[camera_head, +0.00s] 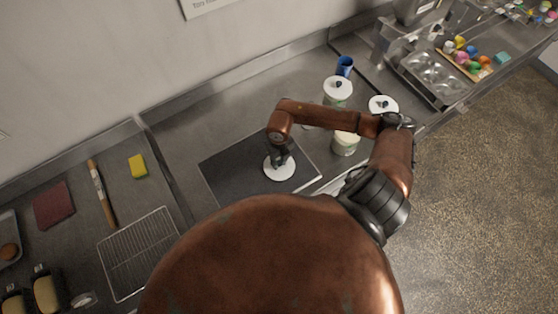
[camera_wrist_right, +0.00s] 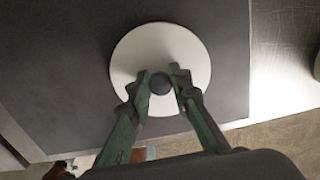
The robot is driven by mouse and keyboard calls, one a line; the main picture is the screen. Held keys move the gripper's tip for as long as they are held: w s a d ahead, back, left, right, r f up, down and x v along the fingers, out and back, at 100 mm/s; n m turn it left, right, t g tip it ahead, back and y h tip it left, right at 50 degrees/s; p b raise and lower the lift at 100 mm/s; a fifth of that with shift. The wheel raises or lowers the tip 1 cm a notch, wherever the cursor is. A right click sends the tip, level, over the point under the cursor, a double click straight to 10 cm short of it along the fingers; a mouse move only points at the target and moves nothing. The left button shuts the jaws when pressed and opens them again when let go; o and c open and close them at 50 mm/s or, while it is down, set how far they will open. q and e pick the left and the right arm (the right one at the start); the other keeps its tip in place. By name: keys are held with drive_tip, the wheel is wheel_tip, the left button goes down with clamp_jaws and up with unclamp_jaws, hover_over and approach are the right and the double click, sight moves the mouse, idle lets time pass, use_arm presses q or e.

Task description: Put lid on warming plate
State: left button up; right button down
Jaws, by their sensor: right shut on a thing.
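The round white lid (camera_head: 279,170) is over the dark warming plate (camera_head: 228,178) in the head view. My right gripper (camera_head: 279,156) is at the lid's top. In the right wrist view, the fingers of the right gripper (camera_wrist_right: 160,84) are shut on the dark round knob of the lid (camera_wrist_right: 160,50). The lid lies flat against the dark plate (camera_wrist_right: 60,70) in that picture, and I cannot tell whether it touches the surface. My left gripper is not in view.
Two white-lidded canisters (camera_head: 337,93) (camera_head: 383,107) and an open pale one (camera_head: 345,144) stand right of the plate. A blue cup (camera_head: 345,66) is behind. A wire rack (camera_head: 139,252), brush (camera_head: 102,193) and yellow sponge (camera_head: 138,166) lie left.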

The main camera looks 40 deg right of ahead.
sight(279, 162)
drive_tip(key=shift+f, duration=0.15)
drive_tip(key=shift+f, duration=0.1)
drive_tip(key=c, duration=1.8)
unclamp_jaws()
drive_tip(key=shift+o, duration=0.2)
drive_tip(key=shift+r, duration=0.4)
wheel_tip(279, 162, up, 12)
drive_tip(key=b, duration=0.3)
drive_tip(key=shift+f, duration=0.2)
drive_tip(key=shift+a, duration=0.1)
